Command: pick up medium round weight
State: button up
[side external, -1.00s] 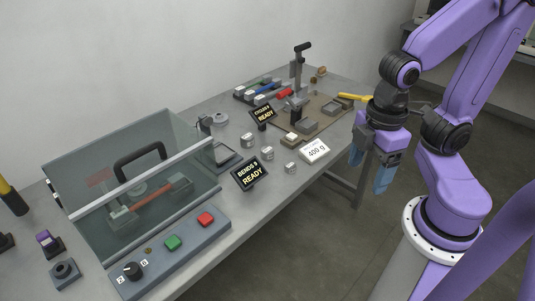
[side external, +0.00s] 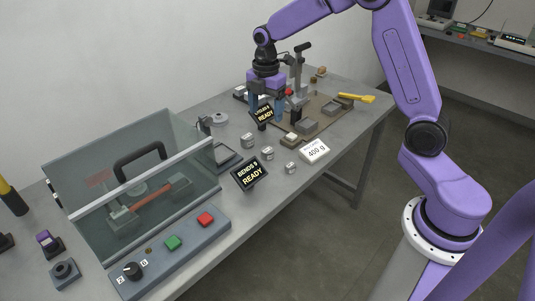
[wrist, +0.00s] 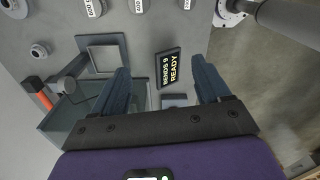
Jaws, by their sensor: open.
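Three small silver round weights stand in a row on the grey table in the side view. The medium round weight (side external: 267,153) is between the larger weight (side external: 248,140) and the smaller weight (side external: 290,168). In the wrist view, the middle weight (wrist: 138,6) is cut by the top edge, with the larger one (wrist: 93,8) to its left and the smaller one (wrist: 186,4) to its right. My gripper (side external: 267,117) is open above the table, behind the weights in the side view. Its blue fingers (wrist: 162,72) are empty in the wrist view, well short of the weights.
A second READY display (side external: 263,114) overlaps my gripper. A white gram card (side external: 315,150) lies at the table's front edge. A clear-walled box (side external: 75,210) and a lever fixture (side external: 297,80) flank the area.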

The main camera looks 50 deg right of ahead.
jog(key=w+d+f+n, duration=0.1)
jog(key=w+d+f, duration=0.15)
jog(key=d, duration=0.25)
send_over(267, 150)
jog(key=f, duration=1.1)
jog(key=shift+s+d+f, duration=0.15)
jog(key=shift+s+f, duration=0.1)
jog(key=shift+s, duration=0.1)
jog(key=shift+w+f, duration=0.15)
jog(key=shift+f, duration=1.25)
jog(key=shift+w+f, duration=0.15)
jog(key=shift+f, duration=1.2)
grip_shut()
